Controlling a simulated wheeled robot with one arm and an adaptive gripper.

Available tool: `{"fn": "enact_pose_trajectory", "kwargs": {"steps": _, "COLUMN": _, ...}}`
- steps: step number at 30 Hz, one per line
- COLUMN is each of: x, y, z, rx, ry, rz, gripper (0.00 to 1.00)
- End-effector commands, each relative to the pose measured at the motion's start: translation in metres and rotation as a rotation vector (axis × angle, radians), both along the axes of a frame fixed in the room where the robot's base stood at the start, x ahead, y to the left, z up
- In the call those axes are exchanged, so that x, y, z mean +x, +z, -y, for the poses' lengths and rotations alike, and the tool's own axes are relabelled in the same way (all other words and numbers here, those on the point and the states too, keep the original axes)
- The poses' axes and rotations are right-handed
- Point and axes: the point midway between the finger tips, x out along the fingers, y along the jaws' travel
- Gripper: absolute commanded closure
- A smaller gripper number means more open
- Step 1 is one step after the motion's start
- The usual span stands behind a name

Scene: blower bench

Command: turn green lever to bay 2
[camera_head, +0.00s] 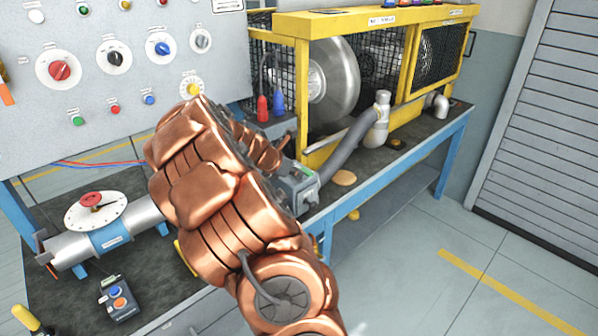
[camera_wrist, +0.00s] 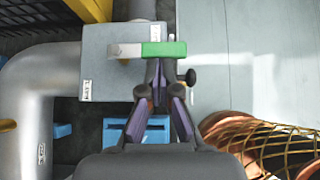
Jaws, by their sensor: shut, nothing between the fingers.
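The green lever (camera_wrist: 163,48) shows in the wrist view, lying level across a grey valve box (camera_wrist: 105,72), with its bare metal part on the left and its green grip pointing right. My gripper (camera_wrist: 169,72) is shut and empty. Its fingertips are right at the lower edge of the green grip; I cannot tell whether they touch it. A small white label (camera_wrist: 87,90) is on the box's left side, too small to read. In the head view the grey box (camera_head: 299,184) shows beyond my copper arm, which hides the lever and most of my gripper.
A grey elbow pipe (camera_wrist: 32,90) joins the box on the left. A yellow blower cage (camera_head: 305,70) stands behind, with a grey hose (camera_head: 347,155) beside it. A control panel (camera_head: 120,90) with knobs is at left. Open floor lies right of the blue bench (camera_head: 445,150).

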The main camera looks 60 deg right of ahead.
Motion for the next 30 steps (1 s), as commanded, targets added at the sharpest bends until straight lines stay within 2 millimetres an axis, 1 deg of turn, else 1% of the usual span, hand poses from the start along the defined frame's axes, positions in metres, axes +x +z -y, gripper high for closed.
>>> {"fn": "enact_pose_trajectory", "kwargs": {"steps": 3, "x": 0.004, "y": 0.001, "z": -0.002, "rx": 0.0, "ry": 0.003, "rz": 0.0, "gripper": 1.0}}
{"fn": "enact_pose_trajectory", "kwargs": {"steps": 8, "x": 0.005, "y": 0.001, "z": -0.007, "rx": -0.001, "ry": 0.003, "rz": 0.0, "gripper": 1.0}}
{"fn": "enact_pose_trajectory", "kwargs": {"steps": 11, "x": 0.006, "y": 0.002, "z": -0.015, "rx": -0.001, "ry": 0.002, "rz": 0.0, "gripper": 1.0}}
{"fn": "enact_pose_trajectory", "kwargs": {"steps": 17, "x": 0.011, "y": 0.002, "z": -0.042, "rx": 0.0, "ry": 0.002, "rz": -0.002, "gripper": 1.0}}
{"fn": "enact_pose_trajectory", "kwargs": {"steps": 27, "x": 0.025, "y": 0.045, "z": -0.086, "rx": -0.003, "ry": 0.002, "rz": 0.006, "gripper": 1.0}}
{"fn": "enact_pose_trajectory", "kwargs": {"steps": 30, "x": 0.026, "y": 0.054, "z": -0.096, "rx": -0.001, "ry": 0.0, "rz": 0.003, "gripper": 1.0}}
